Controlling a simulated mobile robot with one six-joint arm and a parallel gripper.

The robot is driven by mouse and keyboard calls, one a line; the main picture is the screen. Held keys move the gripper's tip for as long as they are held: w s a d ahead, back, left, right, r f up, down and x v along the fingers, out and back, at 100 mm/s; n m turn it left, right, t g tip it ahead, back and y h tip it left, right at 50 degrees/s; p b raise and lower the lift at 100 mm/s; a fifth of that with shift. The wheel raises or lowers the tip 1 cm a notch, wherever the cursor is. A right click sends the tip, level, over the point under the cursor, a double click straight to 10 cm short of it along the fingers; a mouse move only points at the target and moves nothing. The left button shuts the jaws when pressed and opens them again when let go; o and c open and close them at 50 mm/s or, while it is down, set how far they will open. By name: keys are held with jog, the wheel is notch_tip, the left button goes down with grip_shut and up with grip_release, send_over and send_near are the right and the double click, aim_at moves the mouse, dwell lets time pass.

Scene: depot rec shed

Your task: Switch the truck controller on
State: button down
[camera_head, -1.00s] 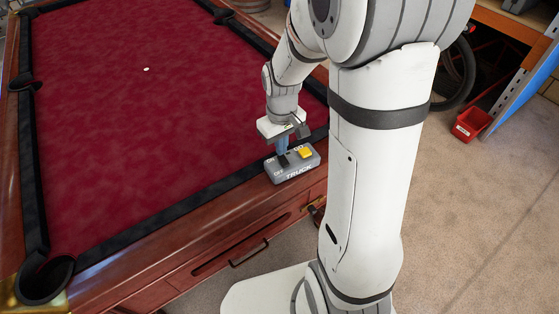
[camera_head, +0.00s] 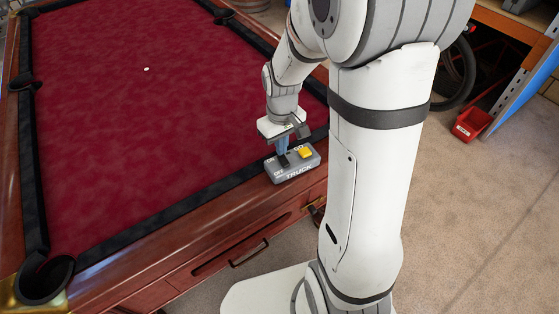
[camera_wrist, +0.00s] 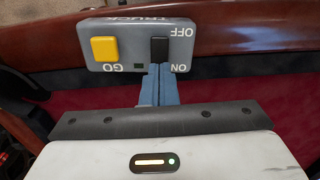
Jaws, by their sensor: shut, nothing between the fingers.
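The truck controller (camera_head: 293,166) is a grey box marked TRUCK, lying on the wooden rail of the pool table. In the wrist view the controller (camera_wrist: 112,26) shows a yellow GO button (camera_wrist: 104,49), a small dark green indicator (camera_wrist: 139,66) and a black switch (camera_wrist: 159,50) between the OFF and ON marks. My gripper (camera_wrist: 159,70) is shut and empty. Its fingertips are at the ON end of the black switch; I cannot tell whether they touch it. In the head view my gripper (camera_head: 282,156) comes down over the controller's left part.
The pool table (camera_head: 150,110) has red cloth, dark cushions and a corner pocket (camera_head: 45,280). A small white spot (camera_head: 146,69) is on the cloth. A red bin (camera_head: 470,124) stands on the floor at right, near a wheel (camera_head: 458,75) and a workbench.

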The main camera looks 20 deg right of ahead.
aim_at(282, 157)
jog(key=shift+f+b, duration=0.75)
jog(key=shift+f, duration=0.25)
dwell(0.3)
jog(key=shift+r+p, duration=2.65)
jog(key=shift+r, duration=0.85)
